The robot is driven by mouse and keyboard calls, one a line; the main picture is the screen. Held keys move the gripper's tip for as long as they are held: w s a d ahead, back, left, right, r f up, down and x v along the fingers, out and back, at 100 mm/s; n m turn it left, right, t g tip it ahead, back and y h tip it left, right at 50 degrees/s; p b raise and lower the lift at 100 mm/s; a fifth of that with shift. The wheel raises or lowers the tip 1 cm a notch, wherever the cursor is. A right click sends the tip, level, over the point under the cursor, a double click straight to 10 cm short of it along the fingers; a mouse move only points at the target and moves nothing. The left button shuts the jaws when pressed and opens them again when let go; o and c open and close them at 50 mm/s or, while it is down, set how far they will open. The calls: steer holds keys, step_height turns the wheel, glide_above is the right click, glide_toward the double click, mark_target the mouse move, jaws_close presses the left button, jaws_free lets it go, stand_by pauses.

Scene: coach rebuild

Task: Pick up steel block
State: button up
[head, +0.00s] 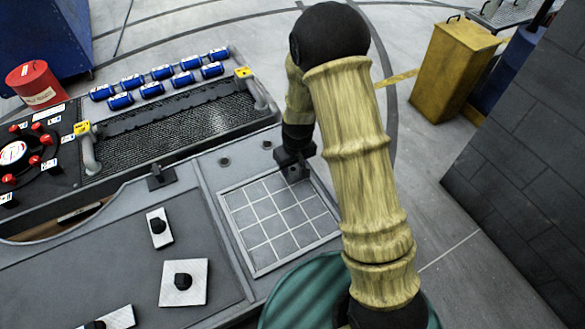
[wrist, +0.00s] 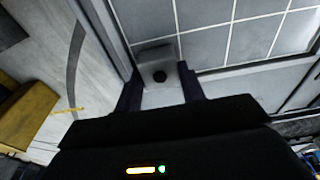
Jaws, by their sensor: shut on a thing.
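My gripper (head: 290,158) is at the far corner of a grey gridded pad (head: 262,232). It is shut on a small grey steel block (wrist: 150,53) with a dark round spot on its face. In the wrist view the block sits between the two dark fingers (wrist: 160,92), beside the gridded pad (wrist: 210,48). I cannot tell whether the block touches the surface beneath it. Three other metal plates with black knobs lie on the grey worktop to the left: a small one (head: 152,217), a larger one (head: 196,283) and one cut by the bottom edge (head: 122,317).
A dark ribbed tray (head: 190,122) with handles and several blue cans (head: 162,72) lies behind. A red canister (head: 36,84) stands at the far left. A yellow bin (head: 447,70) and a dark block wall (head: 530,150) are on the right. The gridded pad is bare.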

mark_target(293, 169)
step_height(293, 169, up, 10)
steer(key=shift+b, duration=0.4)
stand_by(0.5)
